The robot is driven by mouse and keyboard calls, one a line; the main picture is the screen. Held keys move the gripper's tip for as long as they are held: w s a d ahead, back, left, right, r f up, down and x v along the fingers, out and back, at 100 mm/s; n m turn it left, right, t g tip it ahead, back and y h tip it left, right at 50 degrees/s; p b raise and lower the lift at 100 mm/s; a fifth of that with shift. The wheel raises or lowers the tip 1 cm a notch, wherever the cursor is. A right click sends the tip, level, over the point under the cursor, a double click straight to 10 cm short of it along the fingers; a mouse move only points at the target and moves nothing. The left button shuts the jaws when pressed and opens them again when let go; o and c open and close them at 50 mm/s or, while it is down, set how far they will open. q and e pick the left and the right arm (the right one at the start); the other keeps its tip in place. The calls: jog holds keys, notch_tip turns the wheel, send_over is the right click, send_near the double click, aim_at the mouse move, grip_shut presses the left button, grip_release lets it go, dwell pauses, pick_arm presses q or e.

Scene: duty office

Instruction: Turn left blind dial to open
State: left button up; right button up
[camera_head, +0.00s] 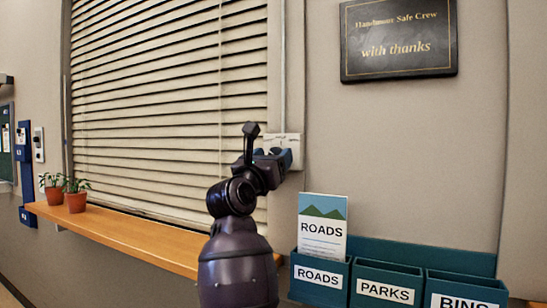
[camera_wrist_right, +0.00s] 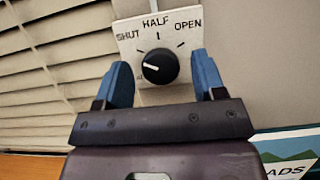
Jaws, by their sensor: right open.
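A white dial plate (camera_wrist_right: 136,31) marked SHUT, HALF and OPEN is on the wall, with a round black knob (camera_wrist_right: 160,67). The knob's white mark points left, on the SHUT side. In the head view the plate (camera_head: 293,143) is right of the window blind (camera_head: 150,90), partly hidden by my gripper. My right gripper (camera_head: 270,158) is open in front of it. In the wrist view its blue fingers (camera_wrist_right: 164,78) are either side of the knob with gaps showing; I see no grip on it. My left gripper is not in view.
A wooden sill (camera_head: 140,240) with two potted plants (camera_head: 76,196) runs below the blind. Teal leaflet bins (camera_head: 385,285) with a ROADS leaflet (camera_head: 322,225) are at lower right. A black plaque (camera_head: 398,38) hangs above. A small white wall plate (camera_head: 38,145) is at far left.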

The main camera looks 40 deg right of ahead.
jog(key=shift+w+d+r, duration=0.25)
jog(key=shift+d, duration=0.35)
jog(key=shift+c, duration=0.3)
jog(key=c, duration=0.8)
